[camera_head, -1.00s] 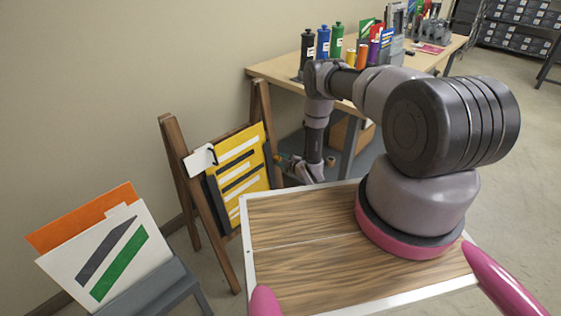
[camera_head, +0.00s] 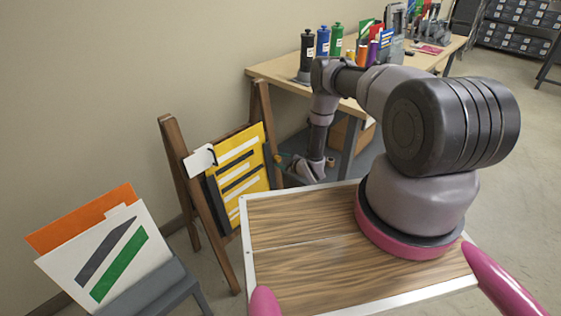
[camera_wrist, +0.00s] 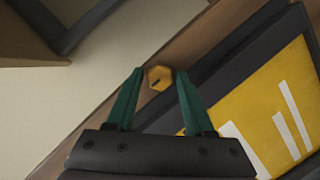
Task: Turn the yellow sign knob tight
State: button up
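The yellow knob (camera_wrist: 159,78) is a small hexagon with a dark slot mark, on the brown wooden frame beside the yellow sign (camera_wrist: 265,110). In the wrist view my gripper (camera_wrist: 160,76) has its two green fingers apart, with the fingertips on either side of the knob. Narrow gaps seem to show between fingertips and knob; I cannot tell how deep they reach. In the head view the yellow sign (camera_head: 240,165) with white and black stripes hangs on a wooden easel (camera_head: 183,165). My gripper is at the sign's right edge there, mostly hidden, and the knob cannot be made out.
A white tag (camera_head: 199,161) hangs at the sign's upper left corner. A grey rack (camera_head: 165,290) with orange and white boards stands at the front left. A workbench (camera_head: 275,72) with bottles stands behind my arm. Wall is close behind the easel.

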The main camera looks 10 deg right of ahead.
jog(key=shift+o, duration=0.2)
jog(key=v, duration=1)
jog(key=shift+s+r, duration=0.25)
jog(key=shift+s, duration=0.1)
jog(key=shift+d, duration=0.1)
